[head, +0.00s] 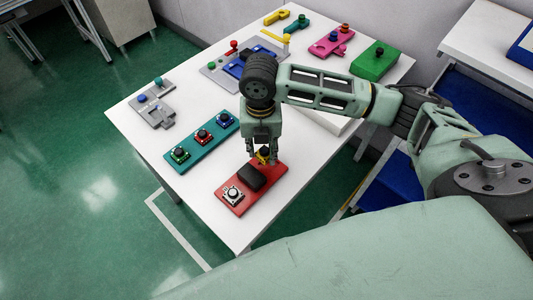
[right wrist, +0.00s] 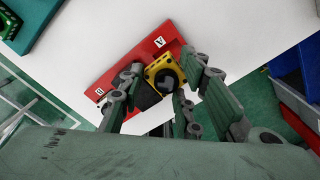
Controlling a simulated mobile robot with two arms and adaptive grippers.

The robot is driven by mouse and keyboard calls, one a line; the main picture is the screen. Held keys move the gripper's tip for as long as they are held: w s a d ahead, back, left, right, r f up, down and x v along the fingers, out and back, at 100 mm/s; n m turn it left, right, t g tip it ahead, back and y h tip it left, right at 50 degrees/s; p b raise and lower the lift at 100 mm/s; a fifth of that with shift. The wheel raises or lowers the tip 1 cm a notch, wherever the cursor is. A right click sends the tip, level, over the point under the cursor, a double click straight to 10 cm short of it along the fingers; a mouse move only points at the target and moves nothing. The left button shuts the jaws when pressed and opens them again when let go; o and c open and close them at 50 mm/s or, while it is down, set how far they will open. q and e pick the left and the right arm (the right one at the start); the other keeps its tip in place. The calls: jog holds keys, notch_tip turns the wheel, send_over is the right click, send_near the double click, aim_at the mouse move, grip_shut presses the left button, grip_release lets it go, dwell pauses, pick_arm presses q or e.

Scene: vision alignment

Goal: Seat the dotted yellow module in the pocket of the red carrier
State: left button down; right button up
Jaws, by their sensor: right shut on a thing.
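The red carrier (head: 262,192) lies near the front edge of the white table. A white module (head: 233,195) sits at its near left end and a black block (head: 252,177) at its middle. My right gripper (head: 262,158) points down at the carrier's far right end, shut on the yellow module (head: 264,151). In the right wrist view the yellow module (right wrist: 154,68), with dark dots and a black knob, is between the fingers, over the red carrier (right wrist: 128,62). The pocket under it is hidden, and I cannot tell whether the module touches it. My left gripper is not in view.
A teal carrier (head: 187,157) with several knobbed modules lies left of the red one. A grey fixture (head: 155,107), a green block (head: 375,61) and a pink part (head: 325,47) lie farther back. The table's right front area is bare.

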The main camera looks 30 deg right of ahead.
aim_at(266, 157)
jog(key=shift+s+d+f, duration=0.15)
jog(key=shift+d+f, duration=0.25)
jog(key=shift+d, duration=0.2)
jog(key=shift+f+p, duration=0.4)
jog(key=shift+f, duration=1.65)
jog(key=shift+f, duration=0.1)
jog(key=o, duration=1.1)
jog(key=shift+o, duration=0.2)
notch_tip(266, 157, up, 12)
jog(key=shift+r+b, duration=0.2)
jog(key=shift+b, duration=0.55)
jog(key=shift+f, duration=0.1)
